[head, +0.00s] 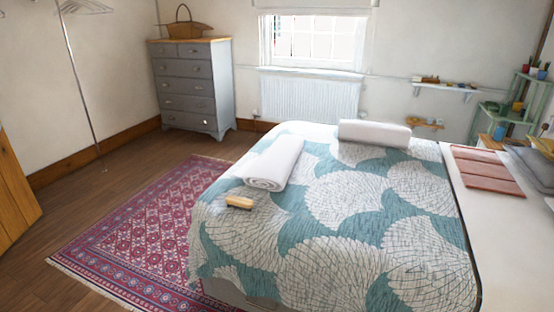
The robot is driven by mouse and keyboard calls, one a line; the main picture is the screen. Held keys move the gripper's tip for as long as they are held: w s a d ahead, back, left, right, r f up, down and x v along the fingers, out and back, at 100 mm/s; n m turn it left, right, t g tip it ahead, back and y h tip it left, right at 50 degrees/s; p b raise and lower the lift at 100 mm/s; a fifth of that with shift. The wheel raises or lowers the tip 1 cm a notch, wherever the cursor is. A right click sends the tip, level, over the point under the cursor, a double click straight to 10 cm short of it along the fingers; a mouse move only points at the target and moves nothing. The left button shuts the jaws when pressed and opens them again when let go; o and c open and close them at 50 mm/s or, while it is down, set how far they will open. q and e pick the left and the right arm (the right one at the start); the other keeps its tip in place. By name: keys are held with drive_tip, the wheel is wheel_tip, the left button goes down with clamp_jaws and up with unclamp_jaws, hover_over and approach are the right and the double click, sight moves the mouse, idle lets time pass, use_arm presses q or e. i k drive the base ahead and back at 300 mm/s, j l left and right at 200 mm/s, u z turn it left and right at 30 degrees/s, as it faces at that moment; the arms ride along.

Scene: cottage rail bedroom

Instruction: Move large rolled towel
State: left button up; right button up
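A large white rolled towel (272,164) lies on the left side of the bed (340,215), its spiral end facing me. A second white roll (374,134) lies across the far part of the bed; I cannot tell if it is a towel or a pillow. A small tan wooden brush-like object (239,202) lies on the bed just in front of the near towel. Neither of my grippers shows in the head view.
A red patterned rug (135,235) covers the floor left of the bed. A grey chest of drawers (190,88) with a basket (186,26) on top stands at the back wall. Shelves with pots (515,112) stand far right.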

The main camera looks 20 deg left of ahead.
sight(271, 171)
drive_tip(key=i+j+u, duration=0.2)
drive_tip(key=j+u, duration=0.25)
drive_tip(key=i+j+u, duration=0.25)
drive_tip(key=u, duration=0.2)
drive_tip(key=i+j+u, duration=0.15)
drive_tip(key=i+u, duration=0.25)
drive_tip(key=i+j+u, duration=0.15)
drive_tip(key=u, duration=0.3)
drive_tip(key=i+j+u, duration=0.1)
drive_tip(key=i+u, duration=0.6)
drive_tip(key=i, duration=0.25)
drive_tip(key=i+z, duration=0.4)
drive_tip(key=i, duration=0.3)
drive_tip(key=i+j+z, duration=0.15)
drive_tip(key=i+z, duration=0.25)
drive_tip(key=i, duration=0.3)
drive_tip(key=i+l+z, duration=0.1)
drive_tip(key=i+z, duration=0.4)
drive_tip(key=i+j+z, duration=0.1)
drive_tip(key=i+z, duration=0.4)
drive_tip(key=i+j+z, duration=0.2)
drive_tip(key=i+z, duration=0.15)
drive_tip(key=z, duration=0.15)
